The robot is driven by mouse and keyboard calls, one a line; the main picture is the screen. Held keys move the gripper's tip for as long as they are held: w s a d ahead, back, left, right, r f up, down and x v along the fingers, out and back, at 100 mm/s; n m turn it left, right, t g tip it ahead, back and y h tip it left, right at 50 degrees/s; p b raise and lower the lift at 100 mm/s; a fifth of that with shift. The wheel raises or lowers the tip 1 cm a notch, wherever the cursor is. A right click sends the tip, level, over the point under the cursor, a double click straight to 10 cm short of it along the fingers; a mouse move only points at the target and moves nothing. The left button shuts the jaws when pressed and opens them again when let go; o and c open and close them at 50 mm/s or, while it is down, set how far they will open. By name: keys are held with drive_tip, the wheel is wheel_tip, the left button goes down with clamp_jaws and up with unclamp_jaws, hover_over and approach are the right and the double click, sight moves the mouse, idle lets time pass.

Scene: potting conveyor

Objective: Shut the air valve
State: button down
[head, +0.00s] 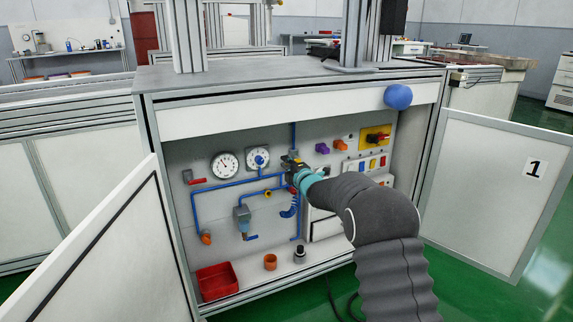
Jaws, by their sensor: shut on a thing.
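My gripper (288,163) reaches into the open cabinet from the right, at the panel where blue air pipes (222,187) meet. It is shut on a small fitting there, probably the air valve's handle. The jaws hide most of this part, and I cannot tell which way its handle points. A red lever (196,181) sits at the panel's left, apart from my gripper.
Open doors flank the cabinet, left (105,245) and right (495,190). A red bin (217,281) and an orange ring (270,262) are on the cabinet floor. A red knob on a yellow plate (376,137) and several coloured switches are at right.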

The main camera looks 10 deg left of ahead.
drive_tip(key=c, duration=1.1)
unclamp_jaws()
drive_tip(key=shift+s+a+f, duration=0.1)
drive_tip(key=shift+a, duration=0.15)
drive_tip(key=shift+c, duration=0.2)
drive_tip(key=shift+d, duration=0.15)
drive_tip(key=shift+d, duration=0.1)
drive_tip(key=v, duration=1.2)
